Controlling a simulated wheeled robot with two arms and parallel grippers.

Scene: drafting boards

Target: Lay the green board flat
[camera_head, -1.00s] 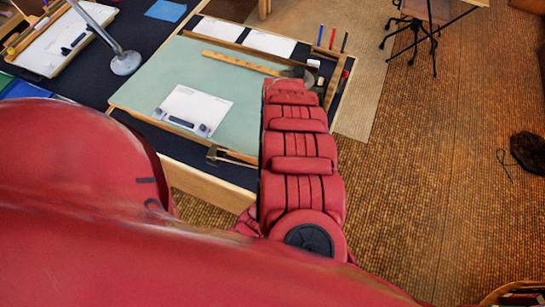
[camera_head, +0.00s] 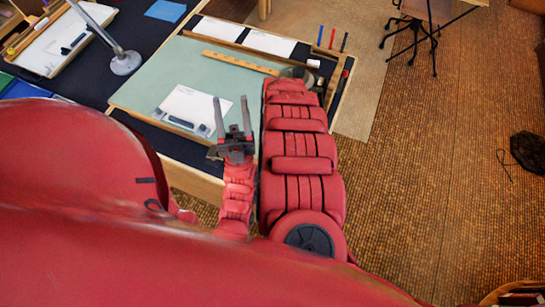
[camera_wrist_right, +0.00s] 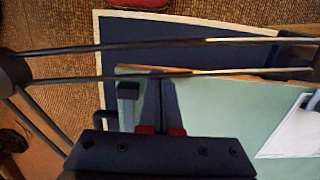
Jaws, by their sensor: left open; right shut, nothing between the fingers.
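The green board (camera_head: 165,75) stands over the dark-topped desk in the head view. A white sheet (camera_head: 195,105) and a wooden ruler (camera_head: 238,62) rest on it. I cannot tell its exact tilt. It also fills the lower right of the right wrist view (camera_wrist_right: 225,105). My left gripper (camera_head: 232,103) is open and empty, fingers pointing up the picture, over the board's near edge beside the sheet. My right gripper (camera_wrist_right: 163,95) is shut and empty near the board's edge. In the head view my right arm mostly hides it.
Dark navy desk surface (camera_wrist_right: 150,28) shows beside the board. Two dark bars cross the right wrist view. Markers (camera_head: 332,38) lie at the far right. Open floor lies right.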

